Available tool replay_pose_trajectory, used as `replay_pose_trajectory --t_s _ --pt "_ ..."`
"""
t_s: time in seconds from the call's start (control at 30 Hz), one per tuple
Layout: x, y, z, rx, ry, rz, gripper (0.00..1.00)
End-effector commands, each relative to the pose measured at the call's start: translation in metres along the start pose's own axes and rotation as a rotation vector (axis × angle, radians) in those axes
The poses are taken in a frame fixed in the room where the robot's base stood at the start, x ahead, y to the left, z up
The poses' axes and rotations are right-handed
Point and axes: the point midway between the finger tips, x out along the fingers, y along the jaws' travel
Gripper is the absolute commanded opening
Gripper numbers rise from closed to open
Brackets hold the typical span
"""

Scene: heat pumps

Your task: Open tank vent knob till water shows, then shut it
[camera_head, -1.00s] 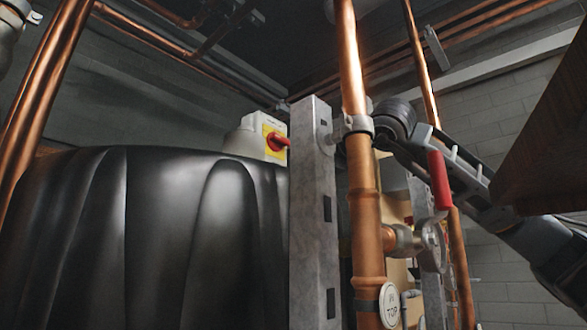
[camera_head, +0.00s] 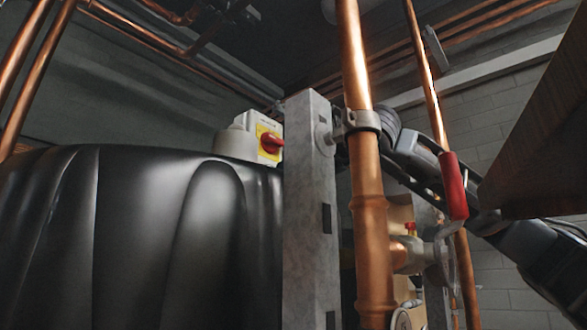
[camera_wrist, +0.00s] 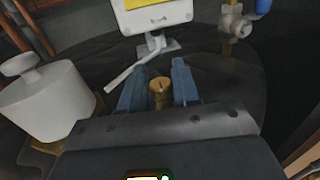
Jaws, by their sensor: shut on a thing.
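A small brass vent knob (camera_wrist: 160,92) stands on the dark top of the tank in the wrist view. My gripper (camera_wrist: 160,84) has its two blue-grey fingers on either side of this knob, shut on it. No water is visible around the knob. In the head view, the black tank (camera_head: 140,245) fills the lower left. My arm reaches in from the right behind the copper pipe and the grey post, which hide my gripper and the knob there.
A grey post (camera_head: 308,210) and a copper pipe (camera_head: 366,170) stand in front. A red-handled valve (camera_head: 453,185) is at right, near a brown board (camera_head: 540,130). Around the knob are a white cylinder (camera_wrist: 40,100), a white-and-yellow box (camera_wrist: 155,15) and a blue-handled valve (camera_wrist: 235,22).

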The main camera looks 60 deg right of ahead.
Motion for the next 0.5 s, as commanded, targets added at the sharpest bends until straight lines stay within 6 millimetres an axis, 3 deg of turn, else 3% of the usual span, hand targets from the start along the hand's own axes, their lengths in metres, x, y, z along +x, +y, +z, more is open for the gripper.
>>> replay_pose_trajectory --t_s 0.17,0.5 --pt "0.0 -0.0002 0.0001 0.0 0.0 0.0 0.01" --pt "0.0002 -0.0007 -0.0013 0.003 0.0 0.051 0.0"
